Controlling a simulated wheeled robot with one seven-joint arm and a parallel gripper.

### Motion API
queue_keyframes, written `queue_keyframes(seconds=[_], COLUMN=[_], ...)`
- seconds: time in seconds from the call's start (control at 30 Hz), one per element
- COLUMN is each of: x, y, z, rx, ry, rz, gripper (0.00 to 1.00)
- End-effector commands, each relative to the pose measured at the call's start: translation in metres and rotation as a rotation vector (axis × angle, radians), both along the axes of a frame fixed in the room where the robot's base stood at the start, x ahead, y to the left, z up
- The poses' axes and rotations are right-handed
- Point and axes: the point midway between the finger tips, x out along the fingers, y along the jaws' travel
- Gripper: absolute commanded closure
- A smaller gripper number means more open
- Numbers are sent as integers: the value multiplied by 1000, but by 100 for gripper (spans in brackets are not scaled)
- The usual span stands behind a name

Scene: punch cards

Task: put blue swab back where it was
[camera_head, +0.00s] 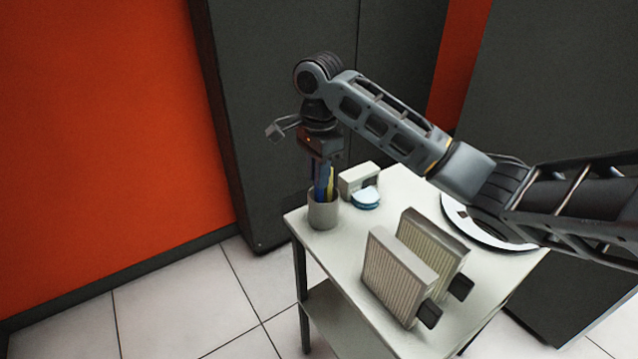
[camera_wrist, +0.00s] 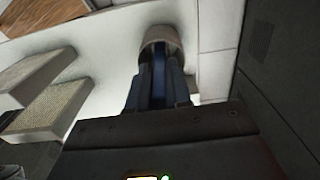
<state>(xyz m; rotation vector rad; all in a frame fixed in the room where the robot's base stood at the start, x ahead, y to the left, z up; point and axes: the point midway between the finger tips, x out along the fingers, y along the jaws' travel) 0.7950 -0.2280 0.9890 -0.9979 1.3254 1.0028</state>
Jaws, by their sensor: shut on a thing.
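The blue swab (camera_head: 319,188) is upright, its lower part inside the rim of a light grey cup (camera_head: 323,214) at the table's left corner. My gripper (camera_head: 321,165) points down above the cup and is shut on the swab's upper part. In the wrist view the blue swab (camera_wrist: 158,84) runs between my two fingers toward the cup (camera_wrist: 160,34). A yellow item (camera_head: 331,181) stands in the cup beside the swab. The swab's lower end is hidden by the cup wall, so I cannot tell whether it touches the bottom.
The white table (camera_head: 348,262) also holds a small white box (camera_head: 358,179), a blue and white round item (camera_head: 366,199), two ribbed card blocks (camera_head: 397,277) with dark tabs and a round black-and-white disc (camera_head: 478,227). A dark cabinet (camera_head: 270,110) stands behind. The table's front left edge is close to the cup.

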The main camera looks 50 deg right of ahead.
Motion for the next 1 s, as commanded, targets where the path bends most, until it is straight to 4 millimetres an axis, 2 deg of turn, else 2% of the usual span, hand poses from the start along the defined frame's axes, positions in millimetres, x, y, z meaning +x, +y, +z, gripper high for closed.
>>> queue_keyframes(seconds=[0.13, 0.37, 0.4, 0.63, 0.87, 1.0], x=[0, 0, 0, 0, 0, 1], y=[-1, 0, 0, 0, 0, 0], z=[-21, -24, -24, -24, -23, -14], rx=[-1, -1, -1, -1, -1, -1], ry=[1, 0, 0, 0, -1, -3], rz=[-1, 0, 0, 0, 0, 0], gripper=[100, 100, 78, 56, 56, 56])
